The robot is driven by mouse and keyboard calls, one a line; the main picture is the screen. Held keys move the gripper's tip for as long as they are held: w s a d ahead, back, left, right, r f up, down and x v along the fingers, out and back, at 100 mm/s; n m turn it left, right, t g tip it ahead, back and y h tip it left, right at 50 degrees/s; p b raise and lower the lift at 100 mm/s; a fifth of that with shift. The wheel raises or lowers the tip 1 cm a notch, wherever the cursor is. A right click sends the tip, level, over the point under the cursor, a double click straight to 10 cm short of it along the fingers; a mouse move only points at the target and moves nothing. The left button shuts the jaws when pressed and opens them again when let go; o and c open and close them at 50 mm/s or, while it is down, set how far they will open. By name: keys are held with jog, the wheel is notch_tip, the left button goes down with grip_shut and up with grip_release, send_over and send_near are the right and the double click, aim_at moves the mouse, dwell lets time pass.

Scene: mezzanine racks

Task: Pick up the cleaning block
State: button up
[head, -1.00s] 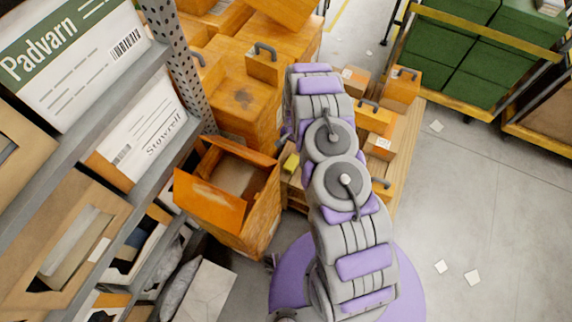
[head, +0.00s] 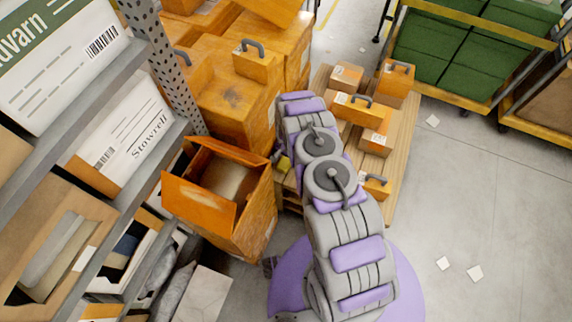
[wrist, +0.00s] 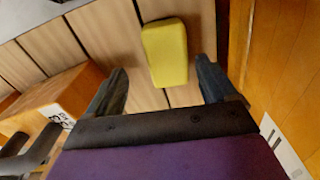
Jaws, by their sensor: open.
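The cleaning block (wrist: 165,52) is a yellow block lying on wooden slats in the wrist view, ahead of and between my fingers. My gripper (wrist: 160,85) is open and empty, with one dark finger on each side of the block's near end. A small part of the yellow block (head: 284,163) shows in the head view at the left edge of the wooden pallet (head: 400,180), beside my arm. My arm hides most of that area there.
An open orange box (head: 205,207) stands left of my arm, and stacked orange boxes (head: 240,95) stand behind. Small handled boxes (head: 355,110) sit on the pallet. Shelving with labelled boxes (head: 125,140) is at the left.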

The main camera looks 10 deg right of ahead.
aim_at(285, 161)
jog(key=f, duration=0.1)
jog(key=f+b, duration=0.1)
jog(key=f, duration=0.1)
jog(key=a+f+b, duration=0.1)
jog(key=f, duration=0.1)
jog(key=shift+w, duration=0.3)
jog(key=shift+d+r, duration=0.1)
jog(key=shift+d, duration=0.1)
jog(key=shift+c, duration=1.2)
jog(key=c, duration=0.8)
jog(key=shift+c, duration=0.2)
jog(key=shift+r, duration=0.1)
jog(key=shift+w+r+p, duration=0.1)
jog(key=shift+r+p, duration=0.3)
jog(key=shift+r, duration=0.2)
notch_tip(285, 161, up, 2)
jog(key=shift+r+p, duration=0.2)
jog(key=shift+p, duration=0.35)
jog(key=s+d+r+p, duration=0.1)
jog(key=s+d+p, duration=0.2)
jog(key=s, duration=1.2)
jog(key=shift+s+d, duration=0.15)
jog(key=shift+d, duration=0.3)
